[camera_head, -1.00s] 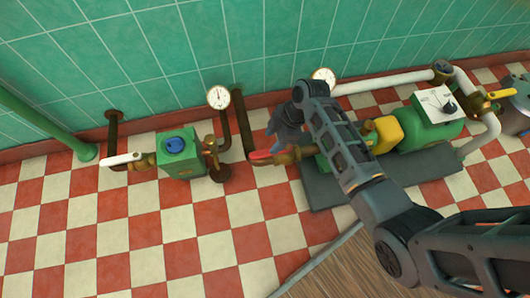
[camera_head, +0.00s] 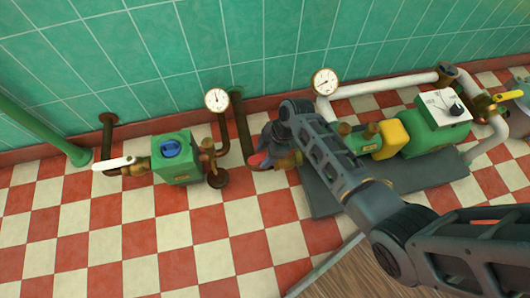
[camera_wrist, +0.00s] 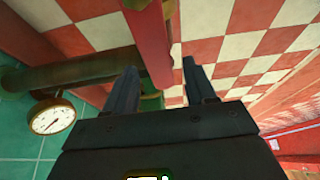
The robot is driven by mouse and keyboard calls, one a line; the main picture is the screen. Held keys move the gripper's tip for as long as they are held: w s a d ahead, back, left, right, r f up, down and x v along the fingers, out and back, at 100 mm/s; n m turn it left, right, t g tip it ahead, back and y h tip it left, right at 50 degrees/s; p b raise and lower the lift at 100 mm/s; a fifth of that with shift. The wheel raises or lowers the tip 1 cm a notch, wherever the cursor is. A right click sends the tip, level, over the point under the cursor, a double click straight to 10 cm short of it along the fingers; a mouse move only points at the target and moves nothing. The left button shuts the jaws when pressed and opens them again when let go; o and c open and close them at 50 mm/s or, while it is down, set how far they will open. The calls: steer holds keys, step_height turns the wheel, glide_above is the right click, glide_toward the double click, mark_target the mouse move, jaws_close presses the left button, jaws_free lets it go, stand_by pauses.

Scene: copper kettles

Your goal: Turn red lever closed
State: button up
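The red lever (camera_head: 257,159) sits on a brass valve (camera_head: 288,160) at the end of a brown pipe, low near the tiled wall. My gripper (camera_head: 268,148) is right at the lever in the head view and covers part of it. In the wrist view, the red lever (camera_wrist: 150,45) runs from the top edge down between the two fingers of my gripper (camera_wrist: 159,67). The fingers stand apart, one on each side of the lever's line. I cannot tell whether either finger touches it.
A green box with a blue knob (camera_head: 171,149) and a white-handled valve (camera_head: 113,163) stand to the left. A green pump (camera_head: 435,130) on a grey plinth (camera_head: 320,196) is to the right. Gauges (camera_head: 217,100) stand along the wall. The checkered floor in front is clear.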

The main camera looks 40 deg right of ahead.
jaws_close()
stand_by(0.3)
